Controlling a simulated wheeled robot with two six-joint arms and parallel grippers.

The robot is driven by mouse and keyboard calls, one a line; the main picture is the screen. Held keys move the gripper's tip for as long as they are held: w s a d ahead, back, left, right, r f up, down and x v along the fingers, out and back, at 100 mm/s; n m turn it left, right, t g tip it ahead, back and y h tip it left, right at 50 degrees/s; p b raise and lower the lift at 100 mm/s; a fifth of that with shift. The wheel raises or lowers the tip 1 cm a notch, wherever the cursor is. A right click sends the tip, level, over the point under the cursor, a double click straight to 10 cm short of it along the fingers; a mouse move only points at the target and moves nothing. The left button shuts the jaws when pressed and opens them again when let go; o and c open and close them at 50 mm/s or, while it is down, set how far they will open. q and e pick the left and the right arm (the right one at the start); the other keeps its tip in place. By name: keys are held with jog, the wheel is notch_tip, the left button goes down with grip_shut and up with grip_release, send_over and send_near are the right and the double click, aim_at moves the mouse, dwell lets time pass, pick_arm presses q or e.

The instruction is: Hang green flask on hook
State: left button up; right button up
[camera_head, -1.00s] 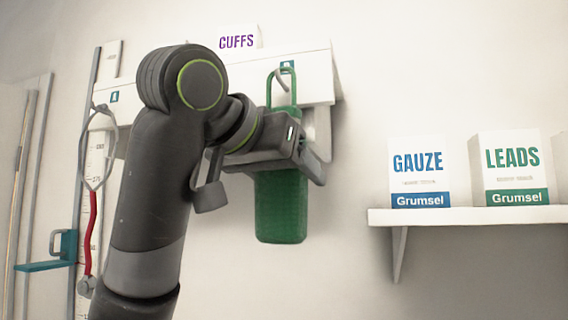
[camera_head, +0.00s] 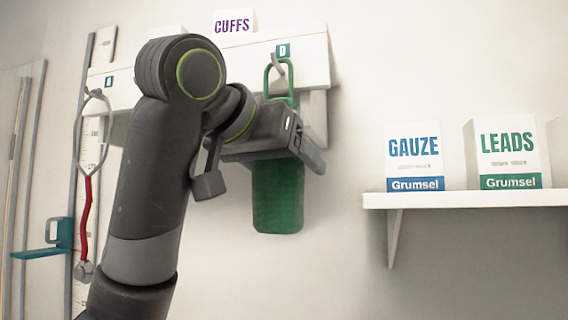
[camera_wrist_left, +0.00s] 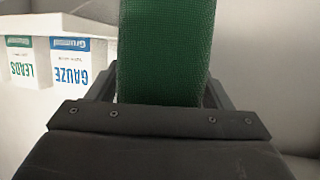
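The green flask (camera_head: 278,200) hangs upright below the rail in the head view, its green loop handle (camera_head: 267,82) at the top. A grey hook (camera_head: 279,66) under the tag marked D overlaps the loop's upper part. I cannot tell whether the hook passes through the loop. My left gripper (camera_head: 272,150) is shut around the flask's upper body and hides part of it. The wrist view shows the flask (camera_wrist_left: 165,50) between the two fingers (camera_wrist_left: 160,90). My right gripper is not in view.
The white rail (camera_head: 310,62) carries a CUFFS box (camera_head: 234,26). A stethoscope with red tubing (camera_head: 86,215) hangs at the left, near a teal bracket (camera_head: 62,235). At the right, a white shelf (camera_head: 470,200) holds the GAUZE (camera_head: 413,155) and LEADS (camera_head: 508,150) boxes. The wall between is clear.

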pick_arm(q)
jog(key=o, duration=0.3)
jog(key=b+v, duration=1.4)
jog(key=v, duration=0.3)
jog(key=shift+s, duration=0.25)
jog(key=shift+a+r, duration=0.1)
jog(key=shift+a, duration=0.05)
